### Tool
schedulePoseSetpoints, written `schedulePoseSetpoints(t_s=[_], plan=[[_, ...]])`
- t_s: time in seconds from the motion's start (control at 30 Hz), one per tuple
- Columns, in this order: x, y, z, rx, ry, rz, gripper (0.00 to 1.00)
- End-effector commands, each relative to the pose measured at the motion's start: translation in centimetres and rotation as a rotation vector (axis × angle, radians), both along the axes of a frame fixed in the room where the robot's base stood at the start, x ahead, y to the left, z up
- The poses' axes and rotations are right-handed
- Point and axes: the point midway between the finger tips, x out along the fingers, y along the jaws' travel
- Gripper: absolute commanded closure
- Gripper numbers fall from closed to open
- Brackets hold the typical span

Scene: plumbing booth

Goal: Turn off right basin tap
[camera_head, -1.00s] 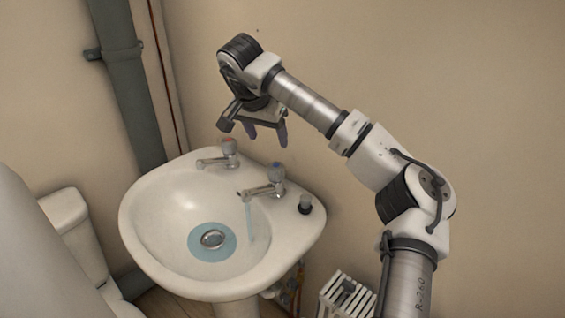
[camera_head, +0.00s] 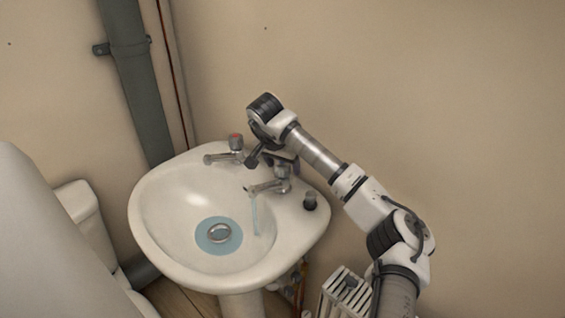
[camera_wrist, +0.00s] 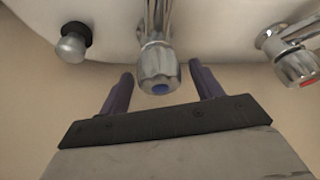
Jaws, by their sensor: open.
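The right basin tap (camera_head: 270,184) is chrome, and a stream of water runs from its spout into the basin (camera_head: 160,215). In the wrist view its knob (camera_wrist: 159,72) has a blue centre. My gripper (camera_wrist: 161,82) is open, with one purple finger on each side of the knob and a visible gap to each.
A small plug-like fitting (camera_head: 310,200) stands on the basin's right rim. A wall is close behind the basin. A grey pipe (camera_head: 135,80) runs down the corner, a white toilet (camera_head: 85,215) is at left, and a slatted white object (camera_head: 347,292) is below right.

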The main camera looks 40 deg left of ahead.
Motion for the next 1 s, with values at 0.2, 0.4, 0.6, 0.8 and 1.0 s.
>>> schedulePoseSetpoints(t_s=[0.2,0.4,0.6,0.8,1.0], plan=[[0.00,0.00,0.01,0.000,0.000,0.000,0.40],[-0.01,0.00,0.03,0.000,0.000,0.000,0.66],[-0.01,-0.01,0.05,0.000,0.000,-0.002,0.80],[0.04,-0.02,0.13,0.000,-0.002,-0.037,0.80],[0.07,-0.05,0.19,-0.003,-0.003,-0.141,0.80]])
